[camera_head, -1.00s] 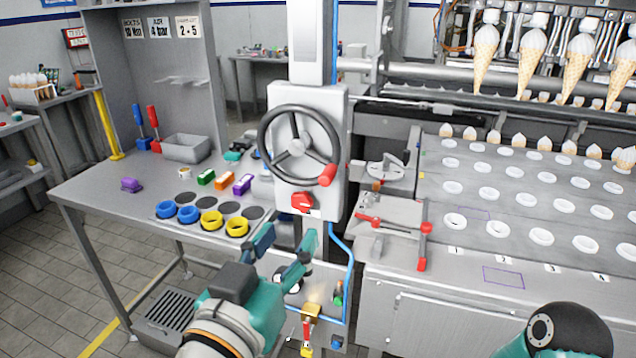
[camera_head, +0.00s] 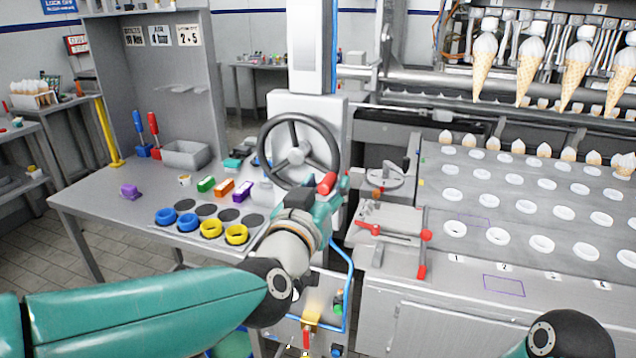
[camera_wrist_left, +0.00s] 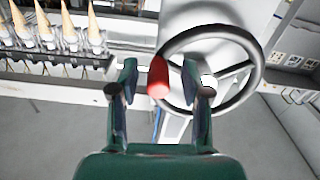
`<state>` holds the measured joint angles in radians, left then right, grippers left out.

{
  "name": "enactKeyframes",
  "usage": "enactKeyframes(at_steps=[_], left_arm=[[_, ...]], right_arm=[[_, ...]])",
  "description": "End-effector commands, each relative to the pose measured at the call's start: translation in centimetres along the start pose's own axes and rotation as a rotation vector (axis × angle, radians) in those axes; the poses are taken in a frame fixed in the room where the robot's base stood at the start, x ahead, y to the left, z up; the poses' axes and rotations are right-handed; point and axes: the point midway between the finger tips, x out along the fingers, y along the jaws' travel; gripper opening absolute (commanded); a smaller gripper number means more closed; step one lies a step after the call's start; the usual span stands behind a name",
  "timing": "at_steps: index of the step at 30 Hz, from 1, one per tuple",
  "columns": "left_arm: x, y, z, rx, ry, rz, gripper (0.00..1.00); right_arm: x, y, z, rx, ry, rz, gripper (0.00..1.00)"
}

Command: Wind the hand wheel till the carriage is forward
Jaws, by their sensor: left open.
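The hand wheel (camera_head: 262,149) is a large dark ring with three spokes on a white column housing. Its red handle (camera_head: 326,183) sticks out at the lower right of the rim. My left gripper (camera_head: 332,192) is open at this handle, its wrist covering the lower part of the housing. In the left wrist view, the red handle (camera_wrist_left: 158,77) stands between the two spread fingers (camera_wrist_left: 160,72), with gaps showing on both sides. The wheel (camera_wrist_left: 256,75) lies beyond the fingers. I cannot tell which part is the carriage. My right gripper is out of view.
A steel bench (camera_head: 110,207) at the left holds blue and yellow rings, coloured blocks and a grey bin (camera_head: 187,155). A clamp fixture with red handles (camera_head: 426,236) stands right of the column.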

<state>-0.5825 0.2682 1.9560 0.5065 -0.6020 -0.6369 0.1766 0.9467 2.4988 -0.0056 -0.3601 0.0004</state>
Motion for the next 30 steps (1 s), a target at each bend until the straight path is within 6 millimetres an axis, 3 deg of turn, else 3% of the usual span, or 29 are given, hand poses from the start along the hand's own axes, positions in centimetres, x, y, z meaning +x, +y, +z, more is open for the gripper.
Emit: enactKeyframes(at_steps=[11,20,27,28,30], left_arm=[[0.7,0.0,0.0,-0.001,0.0,0.0,0.48],[0.6,-0.1,0.0,-0.001,0.0,-0.001,0.01],[0.6,-0.1,0.0,-0.001,0.0,-0.003,0.0],[0.0,-2.0,-0.2,-0.002,0.001,-0.01,0.0],[0.4,-1.0,-0.1,-0.003,0.001,-0.007,0.0]], right_arm=[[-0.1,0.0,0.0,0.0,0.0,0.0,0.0],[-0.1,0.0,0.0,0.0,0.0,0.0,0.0],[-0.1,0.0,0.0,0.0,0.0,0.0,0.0],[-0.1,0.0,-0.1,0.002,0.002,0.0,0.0],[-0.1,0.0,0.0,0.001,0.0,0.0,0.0]])
